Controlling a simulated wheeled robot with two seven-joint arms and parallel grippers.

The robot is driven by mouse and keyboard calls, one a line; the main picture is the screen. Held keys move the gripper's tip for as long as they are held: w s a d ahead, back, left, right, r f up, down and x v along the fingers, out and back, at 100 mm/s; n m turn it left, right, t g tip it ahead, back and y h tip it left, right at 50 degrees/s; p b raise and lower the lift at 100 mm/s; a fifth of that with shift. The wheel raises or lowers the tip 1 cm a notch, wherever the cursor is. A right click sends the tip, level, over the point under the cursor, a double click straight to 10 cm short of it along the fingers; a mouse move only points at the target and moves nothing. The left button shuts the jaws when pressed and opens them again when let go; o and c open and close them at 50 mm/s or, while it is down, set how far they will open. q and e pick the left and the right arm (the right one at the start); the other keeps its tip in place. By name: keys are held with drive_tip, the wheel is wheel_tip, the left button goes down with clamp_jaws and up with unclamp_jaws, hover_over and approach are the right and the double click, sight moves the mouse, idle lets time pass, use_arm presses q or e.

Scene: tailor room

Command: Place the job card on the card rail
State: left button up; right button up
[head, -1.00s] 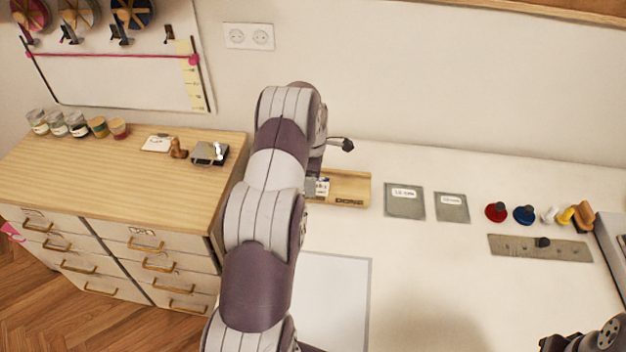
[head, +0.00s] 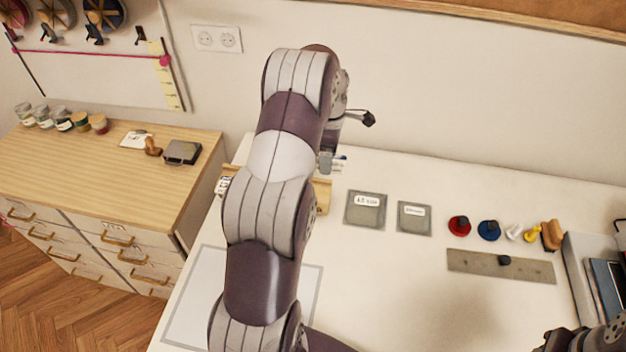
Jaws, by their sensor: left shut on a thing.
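My left gripper (head: 332,164) is shut, its fingers largely hidden behind my forearm. A small pale and blue bit at its fingertips looks like the edge of the job card (head: 341,158); the rest of the card is hidden. The wooden card rail (head: 320,192) lies on the white table, mostly covered by my left arm. Its right end shows just below the gripper, and a white printed label or card (head: 223,185) shows at its left end. I cannot tell whether the held card touches the rail. Only part of my right wrist shows at the bottom right corner.
Two grey labelled plates (head: 366,210) lie right of the rail. Beyond are red (head: 459,226) and blue knobs, small yellow and wooden pieces, and a grey strip (head: 500,265). A file holder (head: 590,275) stands at right. A wooden drawer cabinet (head: 100,185) stands left. The front-middle table is clear.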

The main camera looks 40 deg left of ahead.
use_arm(q)
drive_tip(key=s+d+f+b, duration=0.2)
drive_tip(key=d+b, duration=0.5)
drive_tip(key=d, duration=0.2)
drive_tip(key=s+a+f, duration=0.1)
drive_tip(key=a, duration=0.2)
drive_tip(key=a+f, duration=0.2)
drive_tip(key=a, duration=0.2)
drive_tip(key=s+a+f+p, duration=0.1)
drive_tip(key=a+f, duration=0.1)
drive_tip(key=a, duration=0.1)
drive_tip(key=shift+s+a, duration=0.3)
drive_tip(key=shift+a+f, duration=0.2)
drive_tip(key=shift+f, duration=0.05)
wheel_tip(320, 180, down, 4)
drive_tip(key=shift+s+r+p, duration=0.1)
drive_tip(key=shift+p, duration=0.4)
use_arm(e)
wheel_tip(320, 180, down, 8)
use_arm(q)
drive_tip(key=shift+s+d+f+b, duration=0.1)
drive_tip(key=shift+f+b, duration=0.2)
drive_tip(key=shift+f, duration=0.15)
use_arm(e)
drive_tip(key=shift+s+d+f, duration=0.1)
drive_tip(key=shift+s+d, duration=0.05)
drive_tip(key=shift+s, duration=0.05)
